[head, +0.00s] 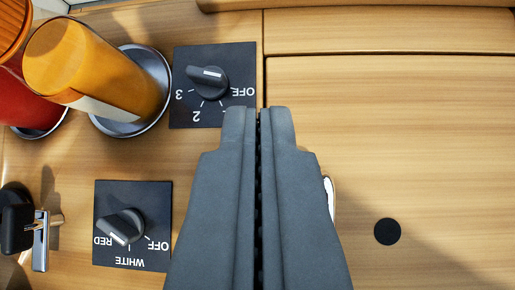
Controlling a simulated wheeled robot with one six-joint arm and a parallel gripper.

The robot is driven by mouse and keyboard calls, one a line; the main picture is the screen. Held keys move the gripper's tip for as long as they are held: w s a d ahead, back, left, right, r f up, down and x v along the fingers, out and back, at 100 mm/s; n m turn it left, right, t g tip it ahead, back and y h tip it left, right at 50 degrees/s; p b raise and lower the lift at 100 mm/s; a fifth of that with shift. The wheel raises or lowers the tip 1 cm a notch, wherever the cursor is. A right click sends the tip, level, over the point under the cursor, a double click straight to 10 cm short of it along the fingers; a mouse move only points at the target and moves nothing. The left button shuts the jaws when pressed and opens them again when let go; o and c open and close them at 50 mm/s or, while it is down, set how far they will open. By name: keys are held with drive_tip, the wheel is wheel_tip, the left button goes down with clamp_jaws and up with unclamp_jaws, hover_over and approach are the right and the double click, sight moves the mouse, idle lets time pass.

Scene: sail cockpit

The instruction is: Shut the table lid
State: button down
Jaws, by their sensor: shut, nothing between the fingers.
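My gripper (258,112) is dark grey, shut and empty, and reaches up from the bottom middle of the view. Its fingertips are over the left edge of a large pale wooden panel (430,140), which looks like the table lid. The panel fills the right side, with a straight seam along its top and left edges. A round black spot (387,231) is on its lower part. A small white piece (330,197) shows partly behind my right finger. I cannot tell the panel's tilt or whether my fingertips touch it.
Left of my gripper are a black dial plate (242,112) numbered 2 and 3 and a second dial plate (103,253) marked RED and WHITE. An orange canister (120,75) and a red container (25,98) stand upper left. A metal-and-black fitting (40,240) is lower left.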

drive_tip(key=v, duration=0.8)
drive_tip(key=s+d+r+n+t+y, duration=0.2)
drive_tip(key=s+d+r+n, duration=0.15)
drive_tip(key=s+d, duration=0.8)
drive_tip(key=s+d+r+n+t+y, duration=0.2)
drive_tip(key=s+d+r, duration=0.45)
drive_tip(key=s, duration=0.75)
drive_tip(key=s+d+f+t, duration=0.2)
drive_tip(key=s+d+f, duration=0.2)
drive_tip(key=s, duration=0.5)
drive_tip(key=s+d+f+n+t, duration=0.1)
drive_tip(key=s+d+f, duration=0.2)
drive_tip(key=s, duration=0.7)
drive_tip(key=s+d+f+n+t, duration=0.1)
drive_tip(key=s+d+f, duration=0.3)
drive_tip(key=s, duration=0.6)
drive_tip(key=shift+s+d+f+t+y, duration=0.3)
drive_tip(key=shift+f+t, duration=0.25)
drive_tip(key=shift+t, duration=0.25)
drive_tip(key=c, duration=2.2)
unclamp_jaws()
drive_tip(key=shift+w, duration=0.1)
